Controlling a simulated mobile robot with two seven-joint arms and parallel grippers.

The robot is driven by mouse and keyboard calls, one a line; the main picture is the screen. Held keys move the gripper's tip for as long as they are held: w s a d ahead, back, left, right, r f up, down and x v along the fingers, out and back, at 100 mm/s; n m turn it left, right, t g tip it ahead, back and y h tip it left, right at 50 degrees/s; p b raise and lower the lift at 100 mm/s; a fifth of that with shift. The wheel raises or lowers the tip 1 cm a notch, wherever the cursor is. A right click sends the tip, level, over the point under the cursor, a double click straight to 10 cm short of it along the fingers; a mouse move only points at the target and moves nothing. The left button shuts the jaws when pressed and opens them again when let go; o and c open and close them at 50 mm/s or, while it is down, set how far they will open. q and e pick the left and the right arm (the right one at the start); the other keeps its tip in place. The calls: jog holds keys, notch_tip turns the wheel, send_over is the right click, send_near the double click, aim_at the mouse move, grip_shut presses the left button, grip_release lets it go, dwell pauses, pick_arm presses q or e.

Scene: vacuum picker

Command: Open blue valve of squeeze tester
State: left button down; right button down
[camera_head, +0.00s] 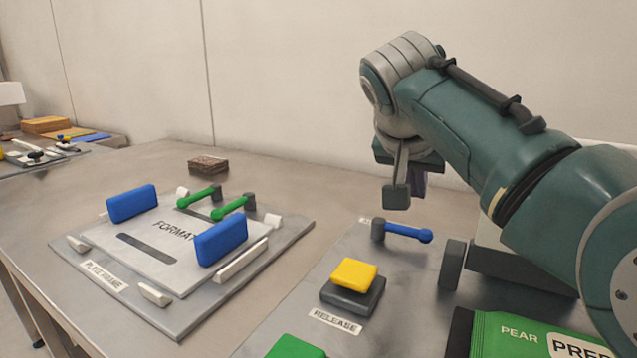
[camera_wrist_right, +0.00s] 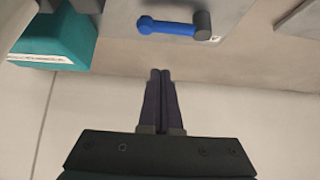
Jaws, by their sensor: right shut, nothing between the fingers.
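The blue valve (camera_head: 405,231) is a blue lever with a round knob, fixed to a grey pivot post on the grey plate (camera_head: 350,255) marked RELEASE. It points right in the head view. In the right wrist view the blue valve (camera_wrist_right: 168,27) lies beyond the fingertips, pointing left from its pivot. My right gripper (camera_head: 419,186) hangs above and behind the valve, apart from it; its fingers are partly hidden in the head view. In the wrist view the right gripper (camera_wrist_right: 160,75) has its dark fingers together and empty. My left gripper is out of view.
A yellow button (camera_head: 354,274) sits on a dark base before the valve. A green PEAR pouch (camera_head: 520,335) lies at lower right. The plate frame (camera_head: 185,318) with blue blocks and green levers is at left. A brown block (camera_head: 208,165) lies behind it.

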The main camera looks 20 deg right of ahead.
aim_at(401, 233)
jog(key=b+x, duration=0.2)
jog(key=x, duration=0.3)
jog(key=shift+w+d+f, duration=0.1)
jog(key=shift+d+f, duration=0.05)
jog(key=shift+f, duration=0.2)
jog(key=shift+s+a+f+p, duration=0.2)
jog(key=shift+s+a+p, duration=0.15)
jog(key=shift+s+a, duration=0.35)
jog(key=shift+s+a+f+p, duration=0.25)
jog(key=shift+s+a, duration=0.25)
jog(key=shift+a, duration=0.25)
jog(key=shift+a, duration=0.1)
jog(key=shift+s+m+b, duration=0.1)
jog(key=shift+m+b, duration=0.25)
jog(key=shift+m, duration=0.05)
